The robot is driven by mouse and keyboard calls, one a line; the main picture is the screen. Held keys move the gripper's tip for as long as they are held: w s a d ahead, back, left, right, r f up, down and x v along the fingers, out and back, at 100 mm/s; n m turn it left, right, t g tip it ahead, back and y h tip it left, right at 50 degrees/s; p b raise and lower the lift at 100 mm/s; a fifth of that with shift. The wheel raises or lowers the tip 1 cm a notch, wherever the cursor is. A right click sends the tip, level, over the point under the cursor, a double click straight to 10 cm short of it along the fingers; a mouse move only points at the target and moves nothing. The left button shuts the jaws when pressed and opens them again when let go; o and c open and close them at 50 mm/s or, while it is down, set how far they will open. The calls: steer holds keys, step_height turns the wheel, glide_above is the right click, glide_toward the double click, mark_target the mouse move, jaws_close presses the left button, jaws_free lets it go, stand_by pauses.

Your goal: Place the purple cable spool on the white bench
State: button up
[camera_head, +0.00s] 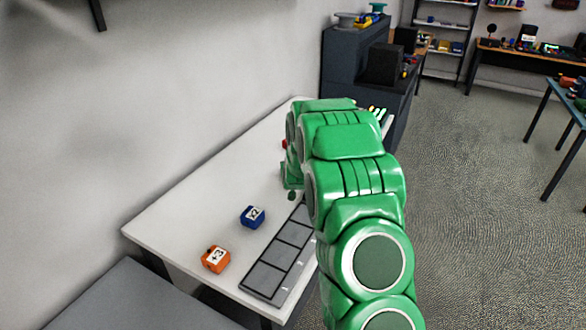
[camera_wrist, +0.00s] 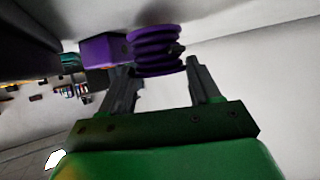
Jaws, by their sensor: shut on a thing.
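The purple cable spool (camera_wrist: 157,52), ribbed with several rings, sits between the fingertips of my gripper (camera_wrist: 163,78) in the wrist view. My gripper is shut on it. The white bench (camera_head: 205,205) stands along the wall in the head view. My green arm reaches over the bench's right side and hides the spool there. A pale surface runs along the top of the wrist view close to the spool; I cannot tell whether they touch.
A purple block (camera_wrist: 103,49) is beside the spool in the wrist view. A dark cabinet (camera_head: 345,75) stands beyond. The bench's left middle is clear.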

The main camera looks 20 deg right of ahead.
steer(key=shift+f, duration=0.5)
steer(key=shift+f, duration=0.15)
steer(key=o, duration=1.1)
steer(key=shift+o, duration=0.2)
